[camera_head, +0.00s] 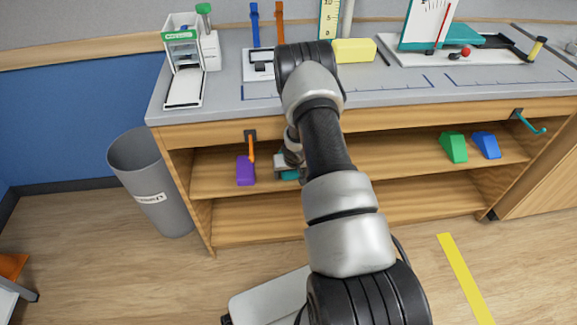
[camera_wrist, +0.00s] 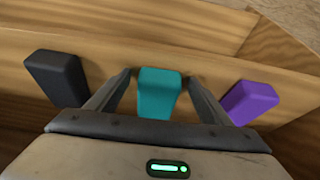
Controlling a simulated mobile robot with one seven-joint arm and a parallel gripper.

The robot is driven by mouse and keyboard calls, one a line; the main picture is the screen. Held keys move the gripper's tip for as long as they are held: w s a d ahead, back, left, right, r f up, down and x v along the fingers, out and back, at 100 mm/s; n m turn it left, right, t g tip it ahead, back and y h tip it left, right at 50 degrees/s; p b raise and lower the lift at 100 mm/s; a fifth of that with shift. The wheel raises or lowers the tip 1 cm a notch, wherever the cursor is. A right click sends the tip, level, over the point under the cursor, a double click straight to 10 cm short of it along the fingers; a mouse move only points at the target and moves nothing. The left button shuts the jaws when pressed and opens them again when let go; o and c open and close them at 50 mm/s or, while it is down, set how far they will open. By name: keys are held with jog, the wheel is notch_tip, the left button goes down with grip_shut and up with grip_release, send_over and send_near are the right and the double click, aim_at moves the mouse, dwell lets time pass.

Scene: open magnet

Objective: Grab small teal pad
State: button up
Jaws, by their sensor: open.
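The small teal pad (camera_wrist: 159,93) lies on the wooden shelf in the wrist view, between the two open fingers of my gripper (camera_wrist: 160,85). There is a visible gap between the pad and at least the left finger; I cannot tell whether the right finger touches it. The pad's near end is hidden behind the gripper body. In the head view my arm hides most of the gripper, and a bit of the teal pad (camera_head: 289,174) shows beside it on the upper shelf under the counter.
In the wrist view a black block (camera_wrist: 56,77) lies left of the pad and a purple block (camera_wrist: 249,101) right of it. Green (camera_head: 453,147) and blue (camera_head: 486,145) wedges sit farther right on the shelf. An orange hook (camera_head: 251,147) hangs above the purple block. A grey bin stands left.

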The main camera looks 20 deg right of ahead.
jog(key=c, duration=1.1)
jog(key=shift+r, duration=0.15)
